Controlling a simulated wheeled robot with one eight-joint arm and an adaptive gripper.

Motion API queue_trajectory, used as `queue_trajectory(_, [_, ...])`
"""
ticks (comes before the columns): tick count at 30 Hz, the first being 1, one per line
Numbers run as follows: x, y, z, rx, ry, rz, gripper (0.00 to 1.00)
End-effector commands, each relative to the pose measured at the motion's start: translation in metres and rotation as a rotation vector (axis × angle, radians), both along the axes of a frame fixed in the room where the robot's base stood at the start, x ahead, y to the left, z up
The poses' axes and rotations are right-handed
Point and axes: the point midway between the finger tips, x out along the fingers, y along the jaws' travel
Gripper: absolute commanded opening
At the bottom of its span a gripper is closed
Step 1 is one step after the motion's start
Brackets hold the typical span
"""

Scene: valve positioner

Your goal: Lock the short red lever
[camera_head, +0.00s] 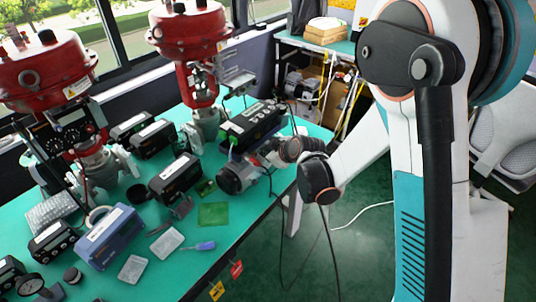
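My gripper (236,178) is over the right part of the green table, close to the front of a black box-shaped positioner (255,124). Its fingers are small and blend with the dark parts around them, so I cannot tell whether they are open or shut, or whether they touch anything. I cannot make out a short red lever; it may be hidden or too small to see. A red tag (237,269) and a yellow tag (216,290) show at the table's front edge.
Two large red valve actuators (188,32) (42,73) stand at the back of the green table (212,262). Black positioners (174,177), a blue box (110,237) and a blue-handled tool (199,246) lie left of my gripper. A shelf (330,45) stands behind.

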Motion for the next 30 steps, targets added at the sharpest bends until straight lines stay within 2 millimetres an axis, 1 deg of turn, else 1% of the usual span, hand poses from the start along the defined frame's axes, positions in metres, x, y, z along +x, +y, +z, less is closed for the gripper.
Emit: queue_trajectory(30, [0.0082, -0.0066, -0.0031, 0.104, 0.134, -0.001, 0.0])
